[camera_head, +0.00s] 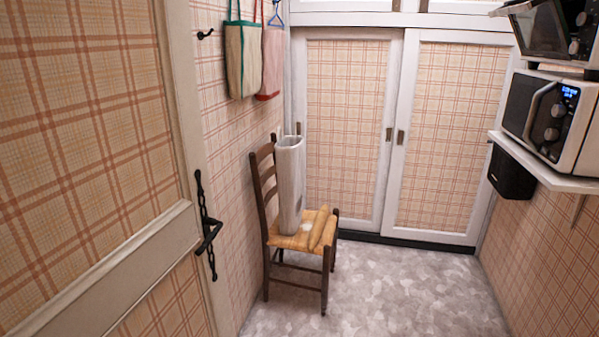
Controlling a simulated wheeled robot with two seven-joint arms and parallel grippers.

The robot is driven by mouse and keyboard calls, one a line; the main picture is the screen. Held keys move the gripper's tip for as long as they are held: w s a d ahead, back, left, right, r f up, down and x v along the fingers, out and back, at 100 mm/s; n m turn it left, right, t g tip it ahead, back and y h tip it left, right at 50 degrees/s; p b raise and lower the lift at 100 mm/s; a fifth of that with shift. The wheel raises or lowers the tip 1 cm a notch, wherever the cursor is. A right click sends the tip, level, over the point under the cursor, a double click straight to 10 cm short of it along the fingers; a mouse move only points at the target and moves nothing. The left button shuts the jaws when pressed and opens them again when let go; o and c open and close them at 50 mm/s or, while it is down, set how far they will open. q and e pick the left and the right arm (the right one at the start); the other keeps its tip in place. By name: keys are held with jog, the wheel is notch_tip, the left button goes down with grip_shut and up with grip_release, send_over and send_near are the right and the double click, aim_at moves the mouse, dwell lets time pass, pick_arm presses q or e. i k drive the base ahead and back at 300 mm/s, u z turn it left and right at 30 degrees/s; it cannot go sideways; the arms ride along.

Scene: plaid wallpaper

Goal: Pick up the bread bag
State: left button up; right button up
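A tall, narrow, whitish bag-like object (290,185) stands upright on the woven seat of a wooden chair (270,188), close to its backrest. Its top looks open; I cannot tell for sure that it is the bread bag. A long tan object like a loaf (318,228) lies on the seat to its right. Two cloth bags hang on the left wall: a beige one with green trim (243,60) and a pink one with red trim (271,62). Neither of my grippers shows in the head view.
A plaid door (85,130) with a dark handle (209,235) fills the left. White-framed sliding doors (445,135) close the back. A microwave (545,115) sits on a shelf (550,166) at right. The grey floor (400,285) right of the chair is clear.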

aim_at(290, 151)
jog(key=u, duration=0.1)
jog(key=i, duration=0.45)
jog(key=z, duration=0.7)
jog(key=i, duration=1.55)
jog(key=u, duration=0.6)
jog(key=i, duration=1.1)
jog(key=u, duration=0.85)
